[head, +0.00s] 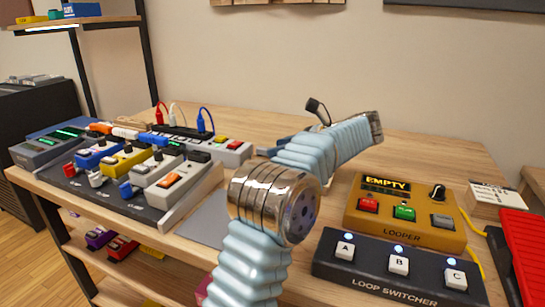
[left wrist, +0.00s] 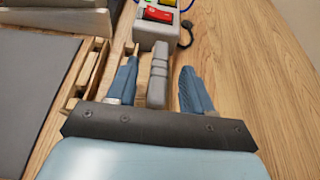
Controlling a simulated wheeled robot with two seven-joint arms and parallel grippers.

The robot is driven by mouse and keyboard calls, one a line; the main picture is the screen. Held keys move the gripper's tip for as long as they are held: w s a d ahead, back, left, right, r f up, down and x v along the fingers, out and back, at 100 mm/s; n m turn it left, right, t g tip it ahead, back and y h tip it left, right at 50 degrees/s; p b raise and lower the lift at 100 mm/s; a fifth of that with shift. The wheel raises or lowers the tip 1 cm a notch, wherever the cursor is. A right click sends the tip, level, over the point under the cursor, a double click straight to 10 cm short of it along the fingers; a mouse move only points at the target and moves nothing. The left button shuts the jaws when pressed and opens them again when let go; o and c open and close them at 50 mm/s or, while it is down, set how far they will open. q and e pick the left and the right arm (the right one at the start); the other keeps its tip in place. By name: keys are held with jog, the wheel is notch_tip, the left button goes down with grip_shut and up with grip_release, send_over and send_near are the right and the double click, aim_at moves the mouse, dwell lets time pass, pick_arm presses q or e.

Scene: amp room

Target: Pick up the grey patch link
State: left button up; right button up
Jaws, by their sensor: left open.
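The grey patch link (left wrist: 158,75) is a narrow, ribbed grey piece in the left wrist view. It lies between the two blue fingers of my left gripper (left wrist: 154,88), with a visible gap to the right finger and a smaller one to the left. The gripper is open. In the head view my left gripper (head: 272,150) is near the back of the table, right of the white box with buttons. I cannot make out the link in the head view. My right gripper is not in view.
A white box (head: 232,150) with red and yellow buttons stands just beyond the link. A wooden slotted holder (left wrist: 88,75) is left of the link. A pedalboard (head: 130,205) is at left. A looper (head: 400,215) and loop switcher (head: 395,270) are at right.

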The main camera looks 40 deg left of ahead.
pick_arm(q)
jog(key=shift+s+a+f, duration=0.1)
jog(key=shift+a, duration=0.2)
grip_shut()
